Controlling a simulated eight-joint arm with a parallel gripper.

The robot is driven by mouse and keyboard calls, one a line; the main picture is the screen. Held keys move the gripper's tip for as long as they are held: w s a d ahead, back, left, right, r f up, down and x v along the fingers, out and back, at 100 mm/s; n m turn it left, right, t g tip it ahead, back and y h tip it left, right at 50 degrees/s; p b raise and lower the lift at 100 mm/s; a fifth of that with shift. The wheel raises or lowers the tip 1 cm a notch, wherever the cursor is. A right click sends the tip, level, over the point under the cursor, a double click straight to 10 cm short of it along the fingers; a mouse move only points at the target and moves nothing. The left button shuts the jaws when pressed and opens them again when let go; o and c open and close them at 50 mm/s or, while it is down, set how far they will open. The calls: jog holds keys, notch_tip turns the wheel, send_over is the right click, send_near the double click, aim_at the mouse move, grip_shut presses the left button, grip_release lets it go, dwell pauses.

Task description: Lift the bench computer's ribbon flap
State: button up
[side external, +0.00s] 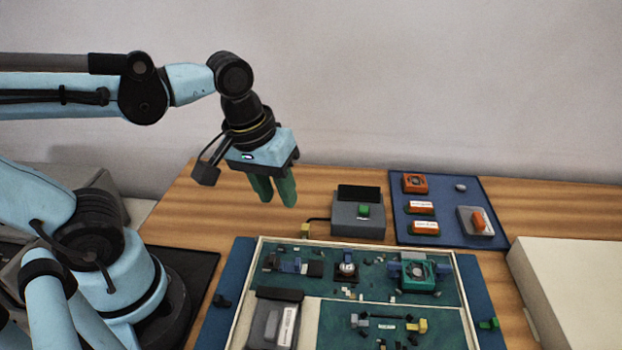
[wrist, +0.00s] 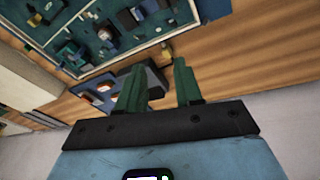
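My gripper (side external: 278,201) hangs above the wooden table, left of the grey box and behind the tray. Its two green fingers are apart with nothing between them; they also show apart in the wrist view (wrist: 158,66). A grey box (side external: 345,222) with a dark panel and a green block stands behind the tray. A teal square unit with a fan (side external: 416,271) lies at the tray's right, and a grey-and-black device (side external: 270,322) at its front left. I cannot tell which is the bench computer, and no ribbon flap is clearly visible.
The cream-rimmed tray (side external: 349,244) has a green floor with several small parts. A blue mat (side external: 450,190) at the back right holds orange pieces. A pale box (side external: 570,275) stands at the right. Bare wood (side external: 215,215) lies below and left of my gripper.

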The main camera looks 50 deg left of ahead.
aim_at(272, 257)
jog(key=shift+s+d+f+n+g, duration=0.25)
jog(key=shift+s+f+n+g, duration=0.3)
jog(key=shift+f, duration=1.25)
jog(key=shift+s+d+f+n+g, duration=0.35)
jog(key=shift+f+n, duration=0.3)
jog(key=shift+f, duration=1.15)
jog(key=shift+s+d+f+n+g, duration=0.2)
jog(key=shift+s+f+n+g, duration=0.35)
jog(key=shift+f, duration=1.25)
grip_shut()
